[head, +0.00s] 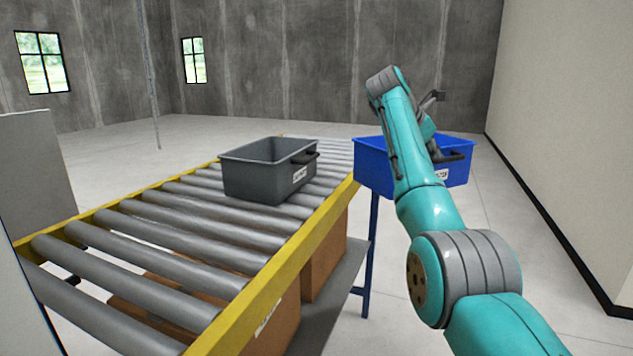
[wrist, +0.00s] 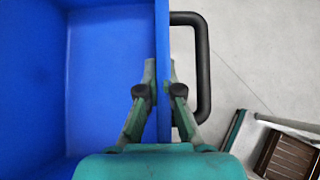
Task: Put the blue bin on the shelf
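The blue bin (head: 373,166) is to the right of the grey roller conveyor in the head view, at about the height of the rollers. It looks upright and held clear of the floor. In the wrist view the bin (wrist: 110,70) fills the left side, with its black handle (wrist: 205,65) on the outside of the wall. My gripper (wrist: 161,78) is shut on the bin's wall, one finger inside and one outside, beside the handle. In the head view my arm hides the fingers and part of the bin. I cannot make out a clear target shelf.
A grey bin (head: 265,170) stands on the roller conveyor (head: 150,230), left of the blue bin. A grey lower board (head: 338,290) under the conveyor holds cardboard boxes (head: 325,250). A wall (head: 560,120) is at the right, with open floor before it. A brown slatted object (wrist: 288,157) shows lower right.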

